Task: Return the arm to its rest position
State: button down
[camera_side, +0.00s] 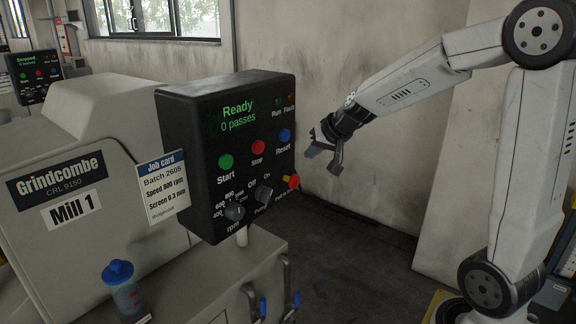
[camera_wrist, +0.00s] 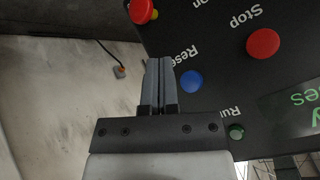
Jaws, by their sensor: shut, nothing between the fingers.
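My gripper (camera_side: 325,155) is in the air to the right of the black control panel (camera_side: 180,130), level with its upper buttons. In the wrist view my gripper (camera_wrist: 161,62) has its two fingers together, with nothing between them. The fingers point toward the area beside the blue Reset button (camera_wrist: 191,81); I cannot tell the exact gap, but the side view shows them apart from the panel. My arm reaches in from the right, bent at the elbow.
The panel display (camera_side: 238,116) reads "Ready, 0 passes". Below are the green Start (camera_side: 226,161), red Stop (camera_side: 258,147), knobs and a red-yellow emergency button (camera_side: 292,181). A job card (camera_side: 163,188) hangs left. A blue-capped bottle (camera_side: 124,290) stands on the machine. Floor right of the panel is clear.

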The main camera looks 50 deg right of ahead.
jog(key=s+a+f+n+g, duration=0.5)
jog(key=s+a+f+n, duration=0.2)
jog(key=s+a+f, duration=0.7)
jog(key=shift+s+a+f+n+g+y, duration=0.3)
jog(key=shift+s+a+f+n, duration=0.1)
jog(key=shift+a, duration=0.15)
jog(key=shift+w, duration=0.1)
